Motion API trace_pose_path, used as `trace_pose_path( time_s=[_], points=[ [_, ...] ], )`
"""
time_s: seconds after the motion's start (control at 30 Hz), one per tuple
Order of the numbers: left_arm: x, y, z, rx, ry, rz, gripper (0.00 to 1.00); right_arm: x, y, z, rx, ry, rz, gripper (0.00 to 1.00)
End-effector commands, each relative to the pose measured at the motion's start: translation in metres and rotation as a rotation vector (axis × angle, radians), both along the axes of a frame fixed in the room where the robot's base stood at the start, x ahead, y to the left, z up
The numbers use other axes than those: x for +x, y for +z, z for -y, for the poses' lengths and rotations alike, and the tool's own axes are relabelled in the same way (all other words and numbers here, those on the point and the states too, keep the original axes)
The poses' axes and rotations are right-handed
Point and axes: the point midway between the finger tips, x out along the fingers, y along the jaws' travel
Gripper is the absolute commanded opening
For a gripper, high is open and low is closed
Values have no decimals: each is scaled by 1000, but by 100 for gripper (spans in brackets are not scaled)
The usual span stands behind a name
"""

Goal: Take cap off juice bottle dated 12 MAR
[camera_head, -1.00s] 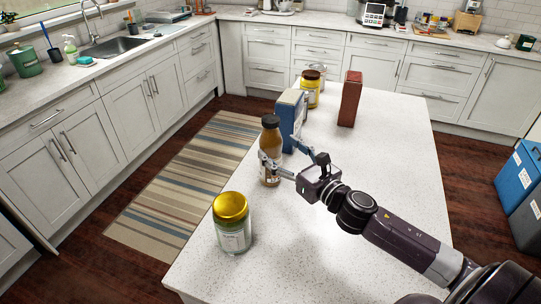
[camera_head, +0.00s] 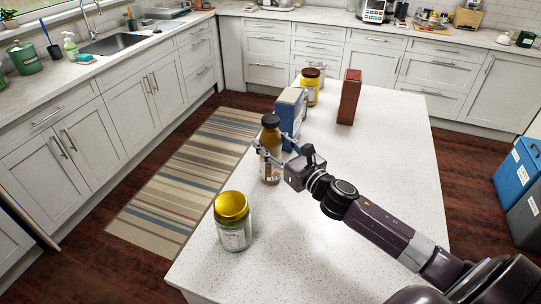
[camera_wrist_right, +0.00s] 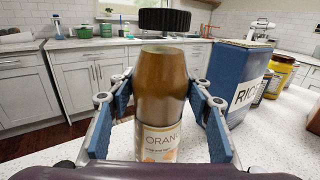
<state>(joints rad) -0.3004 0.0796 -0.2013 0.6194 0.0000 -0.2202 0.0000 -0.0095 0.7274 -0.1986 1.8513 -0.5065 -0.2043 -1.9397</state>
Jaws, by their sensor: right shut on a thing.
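An orange-brown juice bottle (camera_head: 270,165) with a black cap (camera_head: 270,121) stands upright near the left edge of the white island. In the right wrist view the bottle (camera_wrist_right: 160,90) shows a label starting "ORAN", and its black cap (camera_wrist_right: 165,20) sits above a neck that looks clear. No date is readable. My right gripper (camera_head: 273,145) is shut around the upper body of the bottle, below the cap, with blue pads (camera_wrist_right: 213,125) on either side. My left gripper is not in view.
A blue box (camera_head: 291,118), marked "RIC" in the wrist view, stands close behind the bottle. A gold-lidded jar (camera_head: 233,235) stands in front. A yellow jar (camera_head: 310,90) and a brown-red box (camera_head: 349,97) stand farther back. The island's right side (camera_head: 390,150) is clear.

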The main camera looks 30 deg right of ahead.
Motion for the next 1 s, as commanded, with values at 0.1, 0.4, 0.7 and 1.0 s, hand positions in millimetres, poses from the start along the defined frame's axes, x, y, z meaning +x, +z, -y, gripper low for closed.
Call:
trace_pose_path(
  time_s=[0.1, 0.4, 0.7, 1.0],
  points=[
    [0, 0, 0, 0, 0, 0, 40, 0, 0, 0, 0, 0, 0, 19],
    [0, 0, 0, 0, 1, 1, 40, 0, 3, 0, 0, 1, 5, 0],
    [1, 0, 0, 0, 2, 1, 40, 0, 5, 0, -1, 1, 6, 0],
    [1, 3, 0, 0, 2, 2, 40, 1, 32, 0, -6, 3, 9, 0]
  ],
)
